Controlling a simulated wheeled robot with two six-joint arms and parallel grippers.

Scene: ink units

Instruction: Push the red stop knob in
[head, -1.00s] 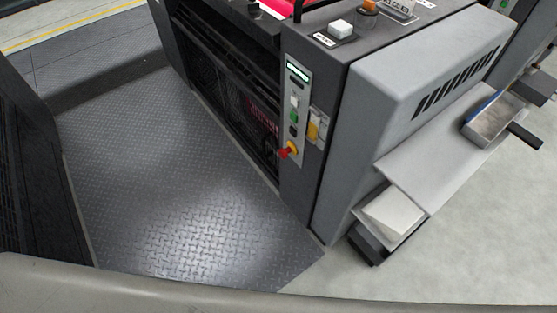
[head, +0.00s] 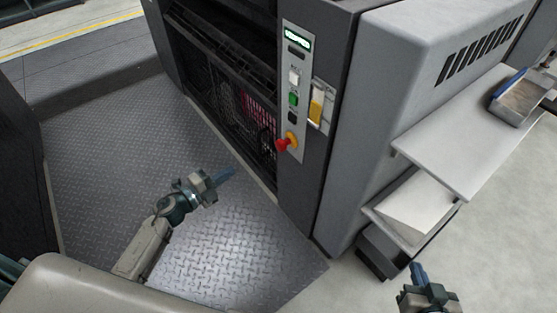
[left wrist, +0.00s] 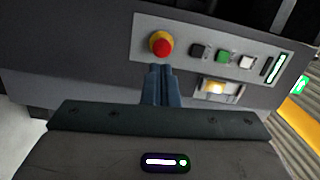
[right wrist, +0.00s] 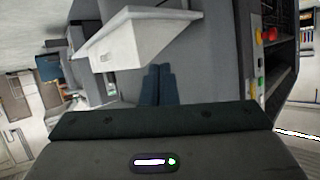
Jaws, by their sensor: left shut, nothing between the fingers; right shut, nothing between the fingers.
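The red stop knob (head: 283,144) sits on a yellow base at the bottom of the light control panel (head: 297,70) on the grey machine's corner post. In the left wrist view the red knob (left wrist: 160,43) shows just beyond and above my fingertips. My left gripper (head: 228,174) is shut and empty, left of and below the knob in the head view, apart from it. My right gripper (head: 417,270) is shut and empty at the lower right, in front of the machine's side. In the right wrist view the knob (right wrist: 268,34) is at the upper right.
Above the knob are a black, a green (head: 293,99) and a white button. A yellow item (head: 316,106) hangs beside the panel. A grey shelf (head: 450,150) and a paper tray (head: 385,221) jut out at the right. The patterned metal floor (head: 120,150) is clear.

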